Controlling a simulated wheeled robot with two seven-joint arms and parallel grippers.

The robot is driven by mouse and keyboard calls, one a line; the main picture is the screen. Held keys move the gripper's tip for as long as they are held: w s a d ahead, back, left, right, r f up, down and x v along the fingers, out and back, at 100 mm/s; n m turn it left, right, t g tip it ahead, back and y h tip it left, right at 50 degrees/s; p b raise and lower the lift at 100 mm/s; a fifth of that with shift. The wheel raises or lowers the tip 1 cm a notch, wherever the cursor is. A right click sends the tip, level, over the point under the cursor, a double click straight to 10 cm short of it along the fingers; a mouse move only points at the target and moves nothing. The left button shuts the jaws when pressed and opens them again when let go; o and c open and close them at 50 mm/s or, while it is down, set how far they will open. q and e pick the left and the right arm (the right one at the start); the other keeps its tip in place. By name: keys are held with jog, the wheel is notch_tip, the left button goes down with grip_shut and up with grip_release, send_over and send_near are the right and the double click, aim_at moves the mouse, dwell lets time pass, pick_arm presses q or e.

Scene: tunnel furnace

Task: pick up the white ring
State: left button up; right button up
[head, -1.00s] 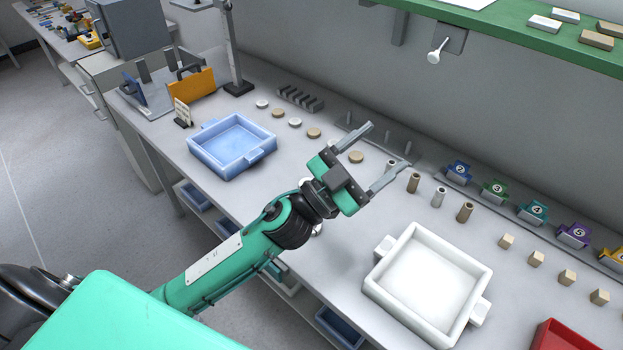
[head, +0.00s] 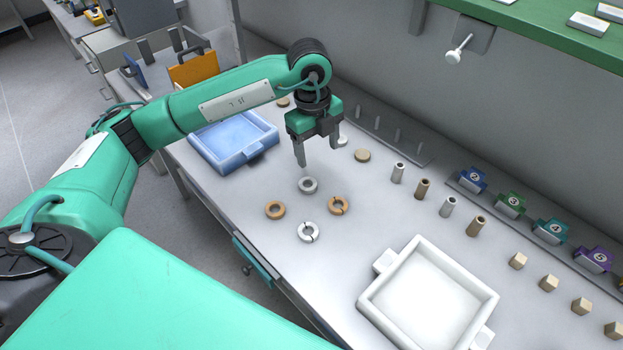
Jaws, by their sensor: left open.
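A white ring (head: 307,185) lies flat on the grey bench, looking whole. Another white ring (head: 308,232) with dark gaps in its band lies nearer to me. A tan ring (head: 275,210) is on the left of the group and a tan ring with dark gaps (head: 339,205) on the right. My left gripper (head: 319,152) points down, open and empty, above and just behind the whole white ring; its fingers do not touch any ring. My right gripper is not in view.
A blue tray (head: 197,157) stands left of the rings and a white tray (head: 370,305) to the right. Pale and brown cylinders, including a brown one (head: 422,189), and a tan disc (head: 362,156) stand behind. A row of upright pegs (head: 398,136) is at the wall.

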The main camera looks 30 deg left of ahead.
pick_arm(q)
jog(key=a+y, duration=0.1)
jog(key=a, duration=0.1)
jog(key=p, duration=0.2)
send_over(309, 181)
jog(key=s, duration=0.1)
jog(key=shift+n, duration=0.4)
jog(key=f, duration=0.7)
jog(key=shift+s+d+f, duration=0.15)
jog(key=shift+d+f, duration=0.1)
jog(key=shift+d, duration=0.1)
jog(key=shift+s+f, duration=0.1)
jog(key=shift+f, duration=0.5)
notch_tip(309, 181, down, 4)
jog(key=shift+r+p, duration=0.2)
jog(key=shift+p, duration=0.55)
jog(key=shift+f, duration=0.35)
jog(key=c, duration=1.1)
